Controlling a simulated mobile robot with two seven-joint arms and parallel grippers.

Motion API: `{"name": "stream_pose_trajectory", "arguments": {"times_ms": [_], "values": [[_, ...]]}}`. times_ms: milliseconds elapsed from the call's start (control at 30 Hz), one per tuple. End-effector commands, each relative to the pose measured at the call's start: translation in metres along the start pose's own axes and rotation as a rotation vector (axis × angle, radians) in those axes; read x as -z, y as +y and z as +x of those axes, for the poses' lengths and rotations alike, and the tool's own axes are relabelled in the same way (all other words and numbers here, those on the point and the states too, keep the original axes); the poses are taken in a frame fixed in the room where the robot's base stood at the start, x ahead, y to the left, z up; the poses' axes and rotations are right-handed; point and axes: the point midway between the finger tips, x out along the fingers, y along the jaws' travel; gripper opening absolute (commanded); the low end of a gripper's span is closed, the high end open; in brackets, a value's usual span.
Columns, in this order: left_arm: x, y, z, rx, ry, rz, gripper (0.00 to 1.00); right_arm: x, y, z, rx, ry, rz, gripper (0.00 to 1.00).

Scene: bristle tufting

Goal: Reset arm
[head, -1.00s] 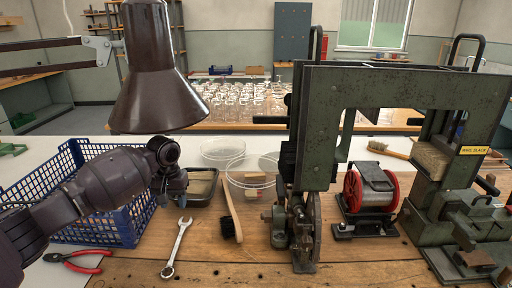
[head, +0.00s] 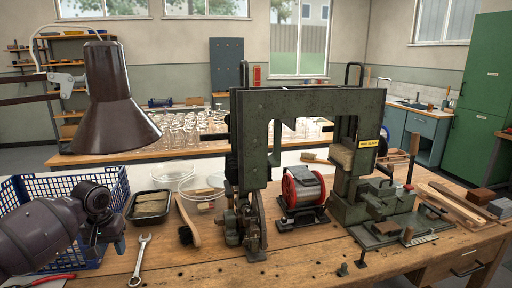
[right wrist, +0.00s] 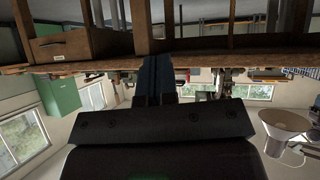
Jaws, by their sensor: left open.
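My left arm comes in from the left in the head view, in front of the blue wire basket (head: 122,186). My left gripper (head: 103,240) hangs low at the basket's right side, left of the black tray (head: 133,213). It is open, small and partly dark; I see nothing in it. In the right wrist view the scene is upside down. My right gripper (right wrist: 155,75) points toward the bench edge and drawer (right wrist: 65,45). Its fingers are dark and close together, and I cannot tell if a gap lies between them. My right arm is not in the head view.
A dark lamp (head: 112,110) hangs above the basket. A wrench (head: 139,262), a brush (head: 187,222) and clear dishes (head: 175,168) lie on the bench. The green tufting machine (head: 310,103) and a red wire spool (head: 303,187) stand mid-bench. The front middle is mostly clear.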

Motion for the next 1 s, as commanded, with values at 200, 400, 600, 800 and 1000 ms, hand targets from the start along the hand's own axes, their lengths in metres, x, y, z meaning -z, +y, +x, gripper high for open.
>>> {"name": "stream_pose_trajectory", "arguments": {"times_ms": [200, 400, 600, 800, 1000], "values": [[0.040, 0.020, -0.020, -0.006, 0.299, 0.182, 0.46, 0.005, 0.001, 0.001, 0.001, 0.010, -0.006, 0.00], [0.059, 0.068, -0.036, -0.031, 0.596, 0.384, 0.46, 0.010, 0.001, 0.003, 0.003, 0.021, -0.010, 0.00], [0.035, 0.115, -0.015, -0.071, 0.859, 0.565, 0.46, 0.006, 0.003, 0.001, 0.002, 0.012, -0.014, 0.00], [-0.015, 0.142, 0.013, -0.108, 1.057, 0.650, 0.46, -0.003, 0.003, -0.002, 0.000, -0.005, -0.011, 0.00], [-0.073, 0.146, 0.039, -0.117, 1.184, 0.653, 0.46, -0.005, 0.002, -0.003, -0.001, -0.011, -0.006, 0.00]]}}
